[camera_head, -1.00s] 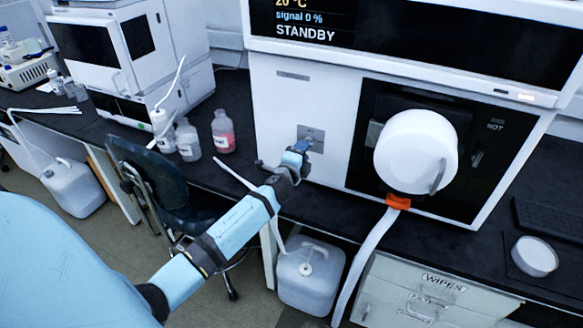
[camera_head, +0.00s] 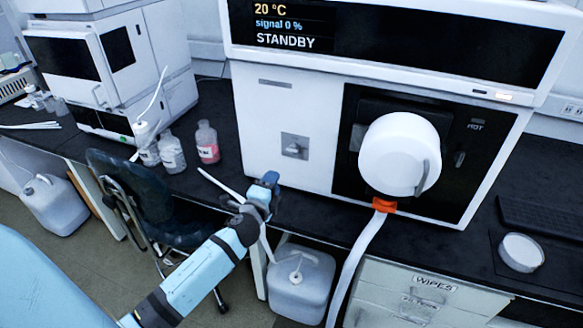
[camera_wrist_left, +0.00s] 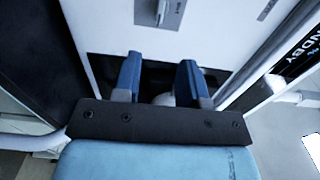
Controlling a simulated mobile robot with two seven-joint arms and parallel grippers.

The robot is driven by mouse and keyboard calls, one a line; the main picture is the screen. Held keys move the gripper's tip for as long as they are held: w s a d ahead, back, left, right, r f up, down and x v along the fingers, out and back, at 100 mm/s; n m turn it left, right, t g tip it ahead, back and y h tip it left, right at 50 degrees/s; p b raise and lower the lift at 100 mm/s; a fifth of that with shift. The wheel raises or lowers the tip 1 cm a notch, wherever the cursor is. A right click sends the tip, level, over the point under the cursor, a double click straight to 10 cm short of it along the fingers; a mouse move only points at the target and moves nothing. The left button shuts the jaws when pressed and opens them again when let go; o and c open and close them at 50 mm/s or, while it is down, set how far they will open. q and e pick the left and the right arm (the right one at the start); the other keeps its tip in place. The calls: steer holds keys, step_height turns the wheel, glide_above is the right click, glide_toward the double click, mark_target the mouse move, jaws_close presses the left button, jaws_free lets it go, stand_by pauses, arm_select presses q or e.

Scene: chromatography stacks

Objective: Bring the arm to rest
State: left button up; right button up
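My left arm comes in from the lower left in the head view. My left gripper (camera_head: 266,187) is in front of the bench edge, below the small switch plate (camera_head: 295,147) on the white instrument (camera_head: 290,100), and apart from it. In the left wrist view the two blue fingers of my left gripper (camera_wrist_left: 160,80) stand apart with nothing between them. The switch plate shows beyond them at the top of that view (camera_wrist_left: 160,10). The instrument's display (camera_head: 400,45) reads 20 °C, signal 0 % and STANDBY. My right gripper is not in view.
Several bottles (camera_head: 207,143) stand on the dark bench left of the instrument. A chair (camera_head: 140,195) and a plastic canister (camera_head: 300,285) are below the bench edge, near my arm. A white hose (camera_head: 352,265) hangs under the round white cover (camera_head: 398,153).

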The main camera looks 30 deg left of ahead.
arm_select(q)
steer(key=s+d+f+n+g+h+p, duration=0.3)
steer(key=s+d+n+p, duration=0.2)
steer(key=s+d, duration=0.5)
steer(key=s+d+f+n+g+h+p, duration=0.3)
steer(key=s+d+n, duration=0.4)
steer(key=s+d, duration=0.3)
steer(key=s+f+h+p, duration=0.1)
steer(key=s+p, duration=0.1)
steer(key=s, duration=0.2)
steer(key=shift+d+h, duration=0.15)
steer(key=shift+h, duration=0.15)
steer(key=shift+f, duration=0.15)
